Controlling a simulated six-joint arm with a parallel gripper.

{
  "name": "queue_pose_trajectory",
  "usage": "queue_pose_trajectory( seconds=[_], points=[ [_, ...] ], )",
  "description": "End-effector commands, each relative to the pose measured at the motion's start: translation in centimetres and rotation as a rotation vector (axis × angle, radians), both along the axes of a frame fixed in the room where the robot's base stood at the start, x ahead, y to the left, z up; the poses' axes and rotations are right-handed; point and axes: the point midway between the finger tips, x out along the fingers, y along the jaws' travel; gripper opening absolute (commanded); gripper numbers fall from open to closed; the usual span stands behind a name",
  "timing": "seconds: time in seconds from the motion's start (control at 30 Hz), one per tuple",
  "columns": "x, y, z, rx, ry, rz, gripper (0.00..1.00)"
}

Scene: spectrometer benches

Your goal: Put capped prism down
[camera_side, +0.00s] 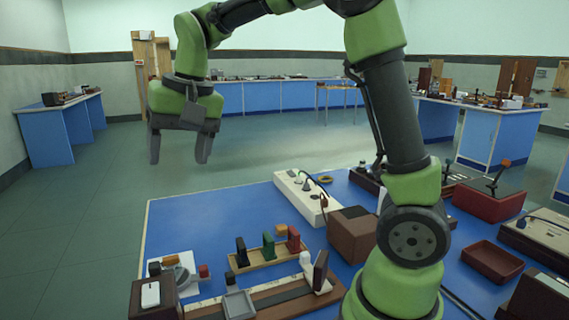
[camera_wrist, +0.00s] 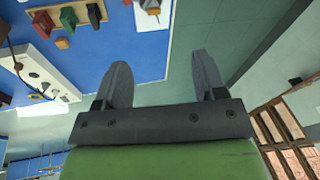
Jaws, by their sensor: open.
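My gripper (camera_side: 179,158) is open and empty, pointing down, high above the far left edge of the blue bench. Its two fingers also show apart in the wrist view (camera_wrist: 160,62). No piece is clearly recognisable as the capped prism. A wooden rack (camera_side: 262,262) holds upright black (camera_side: 241,250), green (camera_side: 268,246) and dark red (camera_side: 294,240) pieces, with a small orange piece (camera_side: 281,231) beside them. Left of it, a white plate (camera_side: 186,264) carries a small grey device with an orange-topped part (camera_side: 170,260). My gripper touches none of these.
A long white box (camera_side: 306,196) with a cable lies behind the rack. A brown box (camera_side: 351,234), a red tray (camera_side: 491,261) and a rail with holders (camera_side: 270,297) crowd the bench. The back left of the blue top (camera_side: 190,215) is clear.

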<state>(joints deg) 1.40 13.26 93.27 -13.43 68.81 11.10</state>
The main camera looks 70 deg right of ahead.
Motion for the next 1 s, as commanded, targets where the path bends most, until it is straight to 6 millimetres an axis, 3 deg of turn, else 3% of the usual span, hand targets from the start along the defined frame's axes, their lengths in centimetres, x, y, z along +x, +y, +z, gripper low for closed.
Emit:
queue_pose_trajectory(
  seconds=[0.1,0.2,0.43,0.6,1.0],
  points=[
    [-4.8,0.7,2.5,0.006,-0.1,0.057,0.64],
    [-8.7,1.2,3.3,0.01,-0.179,0.103,0.64],
    [-15.9,2.0,2.3,0.005,-0.331,0.18,0.64],
    [-18.1,2.2,1.2,-0.001,-0.385,0.206,0.64],
    [-18.4,2.2,1.0,-0.001,-0.391,0.21,0.64]
  ],
)
